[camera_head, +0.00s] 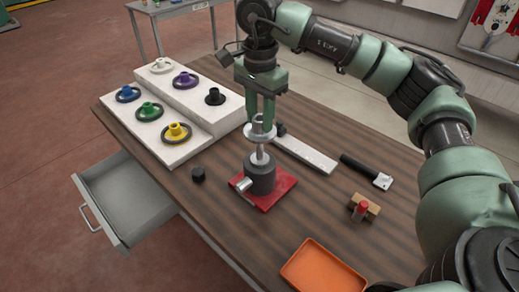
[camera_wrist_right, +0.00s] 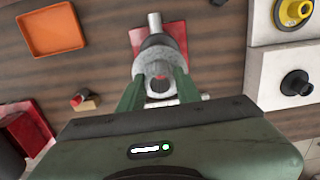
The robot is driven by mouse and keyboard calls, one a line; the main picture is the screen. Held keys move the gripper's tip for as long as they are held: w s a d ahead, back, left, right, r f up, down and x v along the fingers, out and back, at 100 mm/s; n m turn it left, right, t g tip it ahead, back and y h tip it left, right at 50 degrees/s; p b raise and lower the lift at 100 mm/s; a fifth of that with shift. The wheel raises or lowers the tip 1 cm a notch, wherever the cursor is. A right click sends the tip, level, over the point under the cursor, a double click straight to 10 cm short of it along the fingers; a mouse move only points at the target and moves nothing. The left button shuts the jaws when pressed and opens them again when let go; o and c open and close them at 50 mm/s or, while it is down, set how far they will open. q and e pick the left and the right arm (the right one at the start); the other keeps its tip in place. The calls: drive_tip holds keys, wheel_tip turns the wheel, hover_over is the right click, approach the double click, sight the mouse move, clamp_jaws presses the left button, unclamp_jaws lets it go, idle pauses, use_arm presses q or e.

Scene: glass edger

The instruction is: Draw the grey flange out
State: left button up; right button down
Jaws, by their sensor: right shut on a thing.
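The grey flange (camera_head: 259,134) is between the fingers of my right gripper (camera_head: 262,118), which is shut on it. It is upright, above the dark cylindrical body of a fixture (camera_head: 261,175) on a red base plate (camera_head: 279,193). A pale metal shaft (camera_head: 260,156) shows between the flange and that body. I cannot tell whether the shaft's tip is still inside the flange. In the right wrist view the grey flange (camera_wrist_right: 160,62) sits between both fingertips, its bore facing the camera. My left gripper is out of view.
A white stepped rack (camera_head: 190,98) with several coloured flanges stands at the left. A black knob (camera_head: 198,174) lies left of the fixture. A white bar (camera_head: 305,154), a black-handled tool (camera_head: 366,172), a wooden block (camera_head: 371,207) and an orange tray (camera_head: 322,272) lie rightward. A drawer (camera_head: 125,200) hangs open.

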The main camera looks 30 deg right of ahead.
drive_tip(key=shift+r, duration=0.5)
wheel_tip(320, 180, up, 4)
drive_tip(key=p, duration=0.2)
drive_tip(key=shift+p, duration=0.4)
